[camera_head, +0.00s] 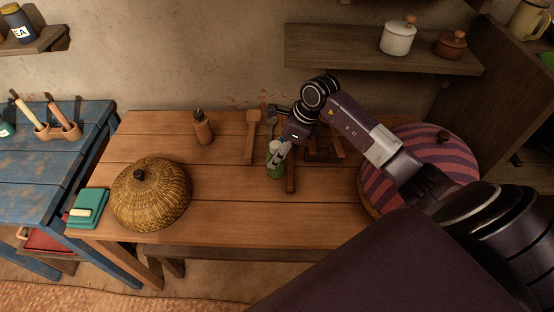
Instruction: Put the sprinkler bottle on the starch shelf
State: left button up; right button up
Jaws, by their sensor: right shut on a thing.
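A green bottle with a pale top, which looks like the sprinkler bottle (274,166), is at the middle of the wooden table. My right gripper (282,150) is shut on its upper part from behind and to the right. The bottle looks upright; I cannot tell whether its base touches the table. Two wall shelves show: a wide one (340,60) at upper right and a small one (45,42) at upper left. No label shows which is the starch shelf. My left gripper is not in view.
The wide shelf holds a white pot (397,38) and a brown pot (450,44); its left part is bare. A brown bottle (203,128), wooden tools (252,136), a woven dome (151,194) and a striped round cover (440,160) stand on the table (235,205).

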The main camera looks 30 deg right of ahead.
aim_at(279, 172)
notch_tip(279, 172, down, 3)
jog(key=shift+f+p, duration=0.15)
jog(key=shift+p, duration=0.3)
jog(key=shift+f, duration=0.4)
jog(key=shift+f, duration=0.2)
jog(key=o, duration=1.2)
jog(key=shift+o, duration=0.2)
jog(key=shift+r, duration=0.15)
